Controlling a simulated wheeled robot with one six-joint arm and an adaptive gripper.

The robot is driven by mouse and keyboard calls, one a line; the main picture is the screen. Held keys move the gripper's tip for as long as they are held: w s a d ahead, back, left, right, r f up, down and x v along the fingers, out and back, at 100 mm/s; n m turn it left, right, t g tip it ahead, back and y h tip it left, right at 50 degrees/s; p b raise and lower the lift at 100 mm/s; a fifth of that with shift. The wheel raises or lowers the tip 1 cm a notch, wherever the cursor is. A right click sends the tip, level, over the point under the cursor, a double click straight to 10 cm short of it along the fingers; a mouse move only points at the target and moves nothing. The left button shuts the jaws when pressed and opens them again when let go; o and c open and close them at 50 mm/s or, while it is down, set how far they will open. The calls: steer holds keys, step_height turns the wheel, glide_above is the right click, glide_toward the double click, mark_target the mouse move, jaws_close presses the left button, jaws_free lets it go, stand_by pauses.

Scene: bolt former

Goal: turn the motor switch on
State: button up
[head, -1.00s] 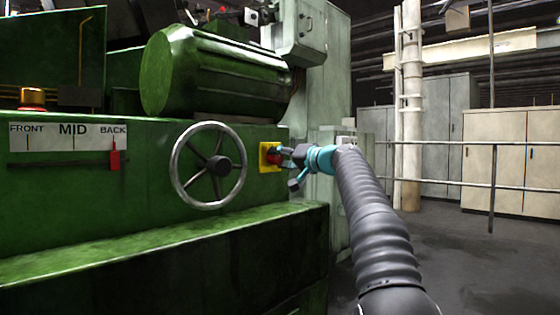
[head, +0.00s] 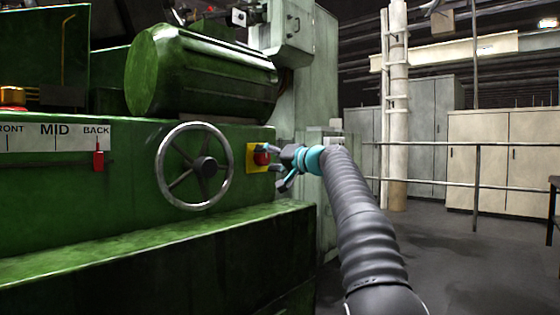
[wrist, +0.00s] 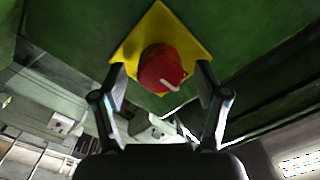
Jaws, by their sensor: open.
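The motor switch is a red round knob (head: 262,158) on a yellow square plate (head: 251,160), set on the green machine's side right of the handwheel. In the wrist view the red knob (wrist: 160,68) has a white mark pointing down and right, and the yellow plate (wrist: 150,22) sits tilted behind it. My gripper (head: 273,168) is open at the switch. In the wrist view its two fingers stand apart, one on each side of the knob, with visible gaps. Whether the fingertips reach level with the knob is hard to tell.
A spoked handwheel (head: 194,167) is just left of the switch. A green motor housing (head: 200,72) is above and a green ledge (head: 150,245) below. A red slider (head: 98,160) hangs under a FRONT/MID/BACK label. Railing (head: 475,185) and cabinets stand at the right, with open floor before them.

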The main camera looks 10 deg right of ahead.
steer(key=v, duration=1.1)
steer(key=shift+s+d, duration=0.15)
steer(key=shift+s, duration=0.1)
steer(key=f+m+g+h, duration=0.1)
steer(key=f, duration=0.4)
steer(key=d+f+m+g+h, duration=0.1)
steer(key=f, duration=0.4)
steer(key=d+f+m+h, duration=0.1)
steer(key=f, duration=0.4)
steer(key=shift+d+g+h, duration=0.25)
steer(key=shift+g+h, duration=0.15)
steer(key=s+a+f+n+g+h+p, duration=0.1)
steer(key=s+a+f+g+h+p, duration=0.1)
steer(key=s+f, duration=0.6)
steer(key=s+a+f+g+h+p, duration=0.1)
steer(key=s+a+f+g+h, duration=0.2)
steer(key=s, duration=0.9)
steer(key=s+a+f+n+g+h+p, duration=0.1)
steer(key=s+f+g+p, duration=0.1)
steer(key=s+f, duration=0.65)
steer(key=s+a+r+n+p, duration=0.1)
steer(key=s+a+p, duration=0.1)
steer(key=s, duration=0.5)
steer(key=s+a+r+n+p, duration=0.1)
steer(key=s+a, duration=0.1)
steer(key=s, duration=0.5)
steer(key=shift+r+n+t+h+p, duration=0.25)
steer(key=shift+n+t+h+p, duration=0.05)
steer(key=shift+t+h+p, duration=0.1)
